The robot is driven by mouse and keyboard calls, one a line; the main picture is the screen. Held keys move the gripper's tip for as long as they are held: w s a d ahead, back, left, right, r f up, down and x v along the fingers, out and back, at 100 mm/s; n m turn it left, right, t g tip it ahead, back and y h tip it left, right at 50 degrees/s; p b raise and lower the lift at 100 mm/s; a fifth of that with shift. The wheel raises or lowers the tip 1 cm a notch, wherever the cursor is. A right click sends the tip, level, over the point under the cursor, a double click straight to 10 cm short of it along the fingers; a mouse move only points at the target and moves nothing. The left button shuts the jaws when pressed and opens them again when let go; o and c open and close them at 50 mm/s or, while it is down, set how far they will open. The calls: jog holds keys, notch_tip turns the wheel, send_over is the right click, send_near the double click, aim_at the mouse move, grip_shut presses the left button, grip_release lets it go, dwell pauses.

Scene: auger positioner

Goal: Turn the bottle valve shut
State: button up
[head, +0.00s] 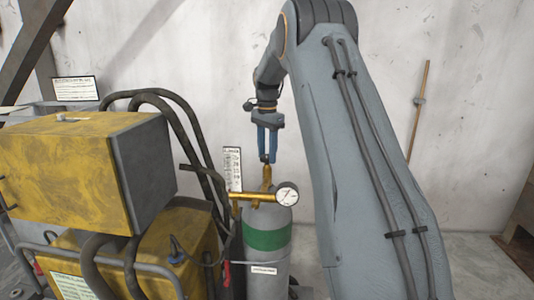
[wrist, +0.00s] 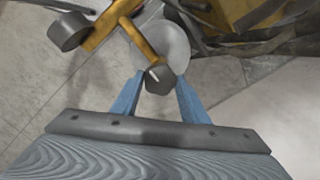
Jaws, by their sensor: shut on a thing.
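The gas bottle (head: 267,268) stands upright, grey with a green band, by the wall. On its top is a brass valve (head: 267,176) with a yellow side pipe and a round white gauge (head: 287,194). My gripper (head: 267,158) points down from above, its blue fingers shut on the dark valve knob at the top. In the wrist view, the fingers of my gripper (wrist: 160,85) sit on either side of the dark many-sided valve knob (wrist: 160,79). The brass pipe (wrist: 138,38) and the bottle's rounded top (wrist: 165,45) show beyond it.
A yellow machine (head: 75,165) with dark hoses (head: 180,115) stands close on the left of the bottle. A label strip (head: 233,168) stands behind the valve. A thin wooden stick (head: 419,105) leans on the wall at right. The floor at right is mostly clear.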

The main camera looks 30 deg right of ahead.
aim_at(267, 155)
jog(key=shift+w+r, duration=0.1)
jog(key=shift+r, duration=0.05)
jog(key=o, duration=1)
notch_tip(267, 155, up, 8)
jog(key=shift+f+b, duration=0.2)
jog(key=shift+b, duration=1.05)
